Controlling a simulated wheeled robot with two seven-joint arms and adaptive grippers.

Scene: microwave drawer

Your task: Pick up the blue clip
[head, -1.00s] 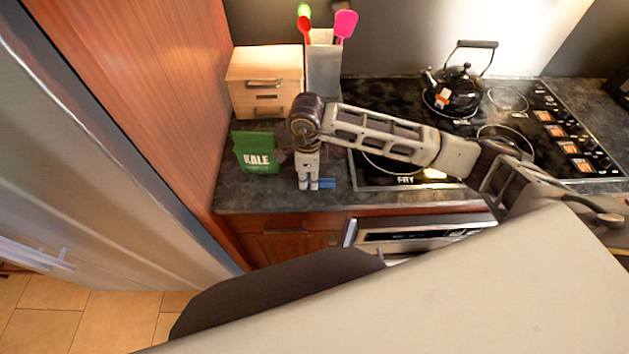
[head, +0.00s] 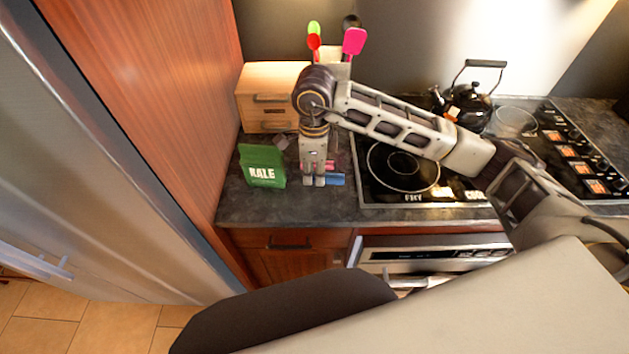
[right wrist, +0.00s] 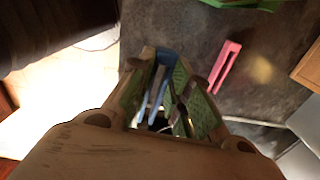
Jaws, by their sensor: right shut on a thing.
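The blue clip (head: 336,179) shows beside the fingertips of my right gripper (head: 315,180) in the head view, over the counter left of the stove. In the right wrist view the blue clip (right wrist: 163,62) lies between the two fingers of my right gripper (right wrist: 170,95), which is shut on it. The fingers hide part of the clip. It seems to be a little above the counter. My left gripper is not in view.
A pink clip (right wrist: 227,62) lies on the counter close by. A green kale bag (head: 262,166) stands left of the gripper. A wooden drawer box (head: 266,98), a utensil holder and a stove with a kettle (head: 467,106) are behind and to the right.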

